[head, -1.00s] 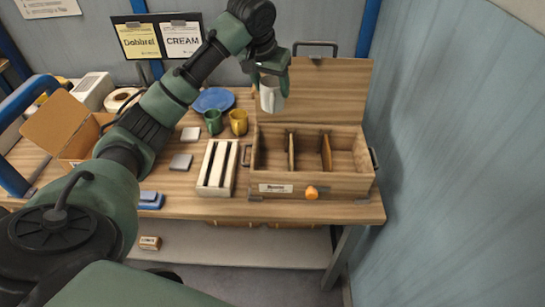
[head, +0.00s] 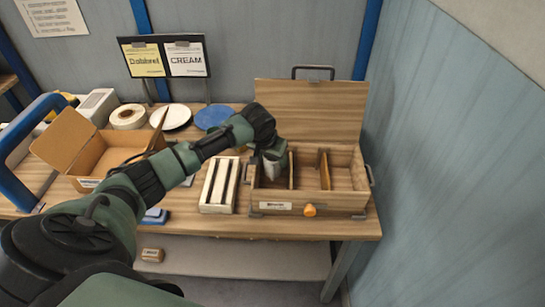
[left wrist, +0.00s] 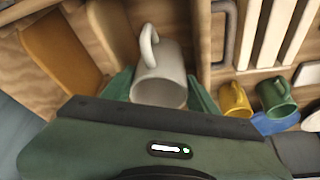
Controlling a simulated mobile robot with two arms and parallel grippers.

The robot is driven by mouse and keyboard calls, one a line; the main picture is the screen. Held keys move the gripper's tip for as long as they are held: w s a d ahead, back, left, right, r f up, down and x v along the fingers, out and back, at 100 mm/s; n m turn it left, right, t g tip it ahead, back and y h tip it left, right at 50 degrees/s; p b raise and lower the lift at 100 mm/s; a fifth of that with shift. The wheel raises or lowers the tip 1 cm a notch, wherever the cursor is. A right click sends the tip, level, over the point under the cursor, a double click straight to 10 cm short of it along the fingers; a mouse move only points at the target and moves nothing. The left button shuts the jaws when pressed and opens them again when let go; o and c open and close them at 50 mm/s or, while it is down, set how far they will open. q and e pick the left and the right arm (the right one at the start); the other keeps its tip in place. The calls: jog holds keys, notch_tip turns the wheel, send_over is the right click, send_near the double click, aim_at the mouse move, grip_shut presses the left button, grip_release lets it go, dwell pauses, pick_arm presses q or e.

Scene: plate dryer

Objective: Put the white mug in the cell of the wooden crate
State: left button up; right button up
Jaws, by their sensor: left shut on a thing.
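The white mug (head: 271,169) is in the jaws of my left gripper (head: 273,155), at the leftmost cell of the wooden crate (head: 334,202). In the left wrist view the white mug (left wrist: 158,66) sits between the two green fingers, its handle pointing away from the gripper. A crate divider is on one side of it and the crate wall on the other. I cannot tell whether its base touches the crate floor. The crate's lid stands open at the back. My right gripper is not in view.
Two thin dividers split the crate; its other cells look empty. A white slotted rack (head: 220,185) stands just left of the crate. Yellow (left wrist: 235,100) and green (left wrist: 274,95) mugs are near it. A cardboard box (head: 100,153) is farther left.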

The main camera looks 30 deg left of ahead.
pick_arm(q)
jog(key=shift+f, duration=0.2)
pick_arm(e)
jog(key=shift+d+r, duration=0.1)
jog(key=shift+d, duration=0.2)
pick_arm(q)
jog(key=shift+f, duration=0.1)
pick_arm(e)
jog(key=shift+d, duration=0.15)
pick_arm(q)
jog(key=shift+f, duration=0.5)
jog(key=o, duration=1.4)
